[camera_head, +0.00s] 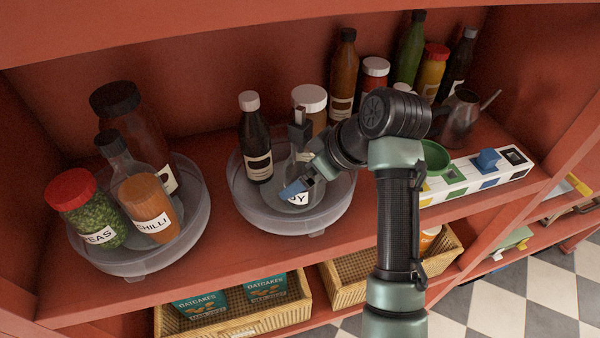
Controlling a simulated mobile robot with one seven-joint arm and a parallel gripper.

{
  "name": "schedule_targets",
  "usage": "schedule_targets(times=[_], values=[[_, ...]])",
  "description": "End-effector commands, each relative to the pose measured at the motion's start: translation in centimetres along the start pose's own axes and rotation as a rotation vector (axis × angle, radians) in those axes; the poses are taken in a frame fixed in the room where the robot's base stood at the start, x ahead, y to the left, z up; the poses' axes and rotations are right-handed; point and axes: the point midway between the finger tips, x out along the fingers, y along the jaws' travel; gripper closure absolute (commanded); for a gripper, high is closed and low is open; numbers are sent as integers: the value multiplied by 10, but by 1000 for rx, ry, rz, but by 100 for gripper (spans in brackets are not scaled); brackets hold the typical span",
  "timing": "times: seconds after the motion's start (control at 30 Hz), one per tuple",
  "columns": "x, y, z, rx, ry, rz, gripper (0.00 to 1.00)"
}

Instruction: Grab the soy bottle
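The soy bottle (299,199) stands in the right-hand clear round tray (257,213). Its label shows only the letters "OY"; my gripper covers part of its body. My gripper (300,186) reaches in from the right, with a blue fingertip in front of the bottle just above the label. The other finger is not clearly seen, so I cannot tell whether the gripper is open or shut, or whether it touches the bottle. A dark bottle with a white cap (255,140) stands to the left in the same tray. A white-lidded jar (310,98) is behind.
Several bottles stand at the back right, near a metal can (461,120). A white block rack (475,172) lies right of my arm. Wicker baskets (240,318) sit on the shelf below.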

Motion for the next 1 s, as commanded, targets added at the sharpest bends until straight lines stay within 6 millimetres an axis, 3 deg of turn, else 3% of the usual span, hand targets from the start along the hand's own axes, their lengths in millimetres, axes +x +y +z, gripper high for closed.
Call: schedule_targets(times=[0.23,0.8,1.0], values=[[3,0,0,0,0,0,0],[2,0,0,-1,0,0,100],[1,0,-1,-2,3,3,100]])
